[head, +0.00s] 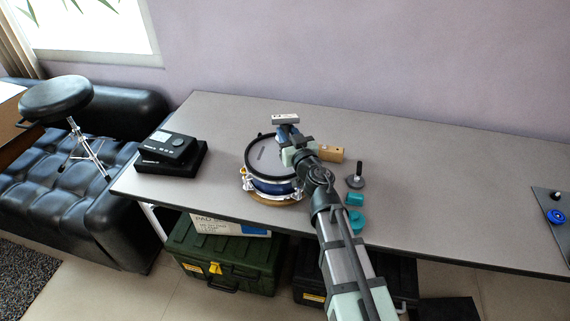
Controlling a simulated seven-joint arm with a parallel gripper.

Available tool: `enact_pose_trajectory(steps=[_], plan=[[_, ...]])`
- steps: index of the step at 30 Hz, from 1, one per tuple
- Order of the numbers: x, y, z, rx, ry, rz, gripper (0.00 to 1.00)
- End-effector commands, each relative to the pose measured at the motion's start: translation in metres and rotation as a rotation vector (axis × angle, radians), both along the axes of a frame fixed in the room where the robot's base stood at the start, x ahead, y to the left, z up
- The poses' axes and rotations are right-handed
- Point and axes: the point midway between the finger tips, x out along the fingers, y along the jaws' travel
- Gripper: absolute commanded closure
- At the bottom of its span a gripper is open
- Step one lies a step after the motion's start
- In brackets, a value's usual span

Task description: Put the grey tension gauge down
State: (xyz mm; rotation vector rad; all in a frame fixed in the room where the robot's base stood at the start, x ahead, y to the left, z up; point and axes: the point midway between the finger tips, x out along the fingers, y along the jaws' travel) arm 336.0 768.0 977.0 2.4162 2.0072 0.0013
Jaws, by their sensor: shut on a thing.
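My gripper (287,130) is at the end of my arm, over the far right part of the mesh-head drum (262,158). It is shut on a small grey block with dark markings, which looks like the grey tension gauge (285,118). The gauge shows just beyond the drum's far rim in the picture. I cannot tell its height above the table or whether it touches anything. The fingertips are too small to make out. The drum has a black rim and blue shell and sits on a round wooden base. My arm hides part of its right side.
On the grey table (430,180), a wooden block (330,153), a dark disc with a post (356,180) and teal pieces (355,199) (357,221) lie right of the drum. A black module (168,146) is left. A plate with a blue knob (556,217) is far right. The back is clear.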

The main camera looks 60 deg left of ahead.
Motion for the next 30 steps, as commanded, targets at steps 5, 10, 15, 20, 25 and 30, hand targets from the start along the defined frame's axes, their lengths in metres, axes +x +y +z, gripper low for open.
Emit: enact_pose_trajectory(steps=[5,10,15,20,25,30], plan=[[0.000,0.000,0.000,0.000,0.001,0.000,1.00],[0.000,0.000,-0.003,0.000,0.003,0.000,1.00],[0.000,0.000,-0.020,-0.001,0.004,0.000,1.00],[0.000,0.000,-0.040,-0.001,0.004,0.000,1.00],[0.000,0.000,-0.053,-0.001,0.002,0.000,1.00],[0.000,0.000,-0.060,0.000,0.002,0.000,1.00]])
